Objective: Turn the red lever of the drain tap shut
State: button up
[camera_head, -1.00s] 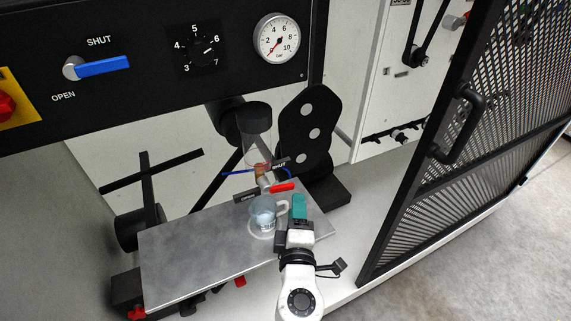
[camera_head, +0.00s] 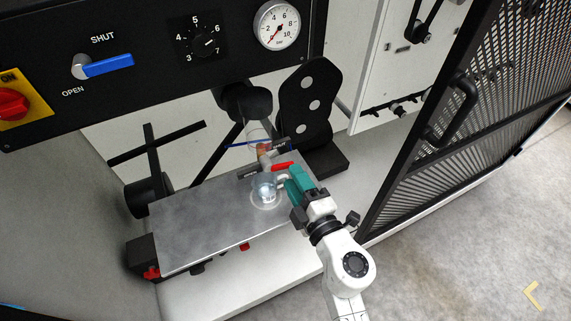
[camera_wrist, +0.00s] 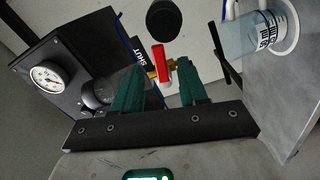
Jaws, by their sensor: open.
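The red lever (camera_head: 283,166) of the drain tap points right in the head view, beside small SHUT and OPEN labels. In the wrist view the red lever (camera_wrist: 160,63) appears between my two teal fingertips, with brass fittings (camera_wrist: 153,73) by it. Contact cannot be told. My gripper (camera_head: 292,182) is open and comes at the lever from the lower right; it also shows in the wrist view (camera_wrist: 158,72). A clear jug (camera_head: 265,185) with liquid stands under the tap, close left of my fingers; the jug (camera_wrist: 255,38) is at upper right in the wrist view.
The jug stands on a grey metal plate (camera_head: 195,230). A black bracket with pale discs (camera_head: 306,110) rises behind the tap. A black panel above carries a blue lever (camera_head: 107,66) and a gauge (camera_head: 278,25). A mesh door (camera_head: 475,120) stands right; floor is free in front.

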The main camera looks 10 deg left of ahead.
aim_at(286, 167)
jog(key=shift+b+x, duration=0.5)
jog(key=shift+x, duration=2.15)
jog(key=shift+c, duration=0.2)
grip_shut()
